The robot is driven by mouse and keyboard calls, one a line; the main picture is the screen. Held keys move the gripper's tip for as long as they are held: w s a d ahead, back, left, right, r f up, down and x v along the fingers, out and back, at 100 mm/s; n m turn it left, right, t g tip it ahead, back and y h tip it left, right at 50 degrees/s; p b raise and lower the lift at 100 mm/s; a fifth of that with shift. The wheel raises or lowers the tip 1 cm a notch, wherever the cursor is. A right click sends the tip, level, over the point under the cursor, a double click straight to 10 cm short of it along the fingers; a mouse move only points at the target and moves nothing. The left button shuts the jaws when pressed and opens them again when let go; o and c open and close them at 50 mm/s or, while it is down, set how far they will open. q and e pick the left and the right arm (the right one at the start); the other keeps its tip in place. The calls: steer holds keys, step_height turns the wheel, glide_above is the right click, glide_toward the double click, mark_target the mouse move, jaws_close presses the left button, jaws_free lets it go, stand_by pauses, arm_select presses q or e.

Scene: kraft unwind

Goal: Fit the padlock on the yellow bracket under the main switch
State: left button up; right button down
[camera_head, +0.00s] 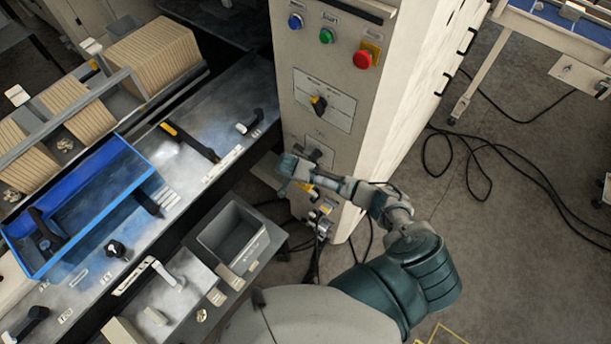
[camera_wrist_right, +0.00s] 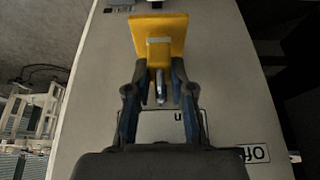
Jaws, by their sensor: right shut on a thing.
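My right arm reaches to the cabinet front (camera_head: 333,40). My right gripper (camera_head: 290,168) is close in front of it, below a black and yellow rotary switch (camera_head: 318,104). In the right wrist view, the gripper (camera_wrist_right: 158,72) is shut, its fingers either side of a small yellow block with a silver metal part, apparently the padlock (camera_wrist_right: 160,85). A larger yellow plate (camera_wrist_right: 158,24), probably the bracket, shows right behind the block; I cannot tell whether they touch. In the head view a bit of yellow (camera_head: 307,186) shows beside the gripper. My left gripper is out of view.
Above the switch are blue (camera_head: 295,22), green (camera_head: 326,36) and red (camera_head: 362,59) buttons. A dark handle (camera_head: 315,152) sits close above my gripper. A blue tray (camera_head: 120,160) and a grey bin (camera_head: 232,235) stand left. Cables lie on the right floor.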

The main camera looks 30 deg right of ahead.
steer(key=shift+f, duration=0.2)
steer(key=c, duration=0.9)
jaws_free()
steer(key=shift+c, duration=0.2)
steer(key=v, duration=1.2)
steer(key=shift+f, duration=0.1)
